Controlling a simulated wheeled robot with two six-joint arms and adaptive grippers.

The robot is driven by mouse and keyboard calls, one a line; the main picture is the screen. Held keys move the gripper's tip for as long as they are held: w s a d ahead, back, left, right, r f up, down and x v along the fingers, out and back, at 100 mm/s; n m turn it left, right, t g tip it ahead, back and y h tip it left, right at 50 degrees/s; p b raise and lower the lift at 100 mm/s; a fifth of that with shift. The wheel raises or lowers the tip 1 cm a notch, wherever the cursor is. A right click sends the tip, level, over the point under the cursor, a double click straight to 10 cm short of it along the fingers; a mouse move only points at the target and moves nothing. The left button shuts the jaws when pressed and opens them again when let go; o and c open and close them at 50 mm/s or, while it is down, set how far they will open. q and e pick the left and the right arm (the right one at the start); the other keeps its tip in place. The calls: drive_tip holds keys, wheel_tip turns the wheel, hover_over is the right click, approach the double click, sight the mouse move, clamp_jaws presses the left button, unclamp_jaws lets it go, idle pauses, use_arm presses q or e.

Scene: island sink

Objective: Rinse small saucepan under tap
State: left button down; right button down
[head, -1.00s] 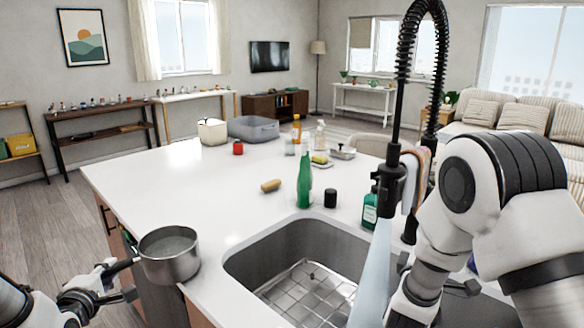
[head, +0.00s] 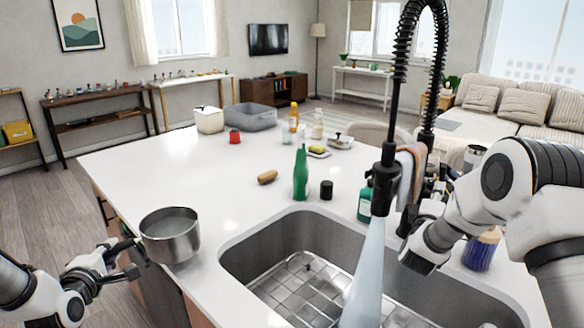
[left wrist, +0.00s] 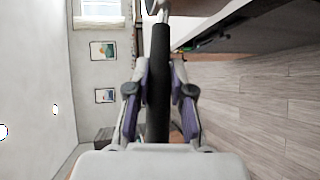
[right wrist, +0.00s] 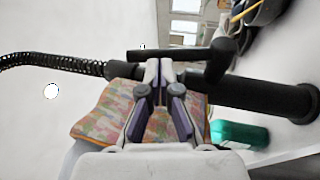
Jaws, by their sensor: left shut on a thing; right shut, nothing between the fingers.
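The small metal saucepan (head: 170,246) is upright beside the counter's left front edge, left of the sink (head: 240,268). My left gripper (head: 127,258) is shut on its dark handle, which lies between the fingers in the left wrist view (left wrist: 159,85). The black spring-neck tap (head: 388,165) stands over the sink, and a pale blue stream of water (head: 366,275) runs from it into the basin, well right of the saucepan. My right gripper (right wrist: 165,68) is shut and empty, its tips close to the tap's black lever (right wrist: 175,55); contact cannot be told. The saucepan's inside is only partly visible.
A green bottle (head: 301,175) and a dark cup (head: 326,190) stand behind the sink. A patterned cloth (right wrist: 100,112) hangs by the tap. A brush with blue bristles (head: 481,250) stands right of the sink. The counter (head: 190,175) behind the saucepan is largely clear.

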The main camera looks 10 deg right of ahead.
sight(444, 179)
use_arm(q)
drive_tip(key=shift+w+d+r, duration=0.1)
drive_tip(key=shift+r, duration=0.15)
use_arm(e)
drive_tip(key=shift+x, duration=0.8)
use_arm(q)
drive_tip(key=shift+r, duration=0.1)
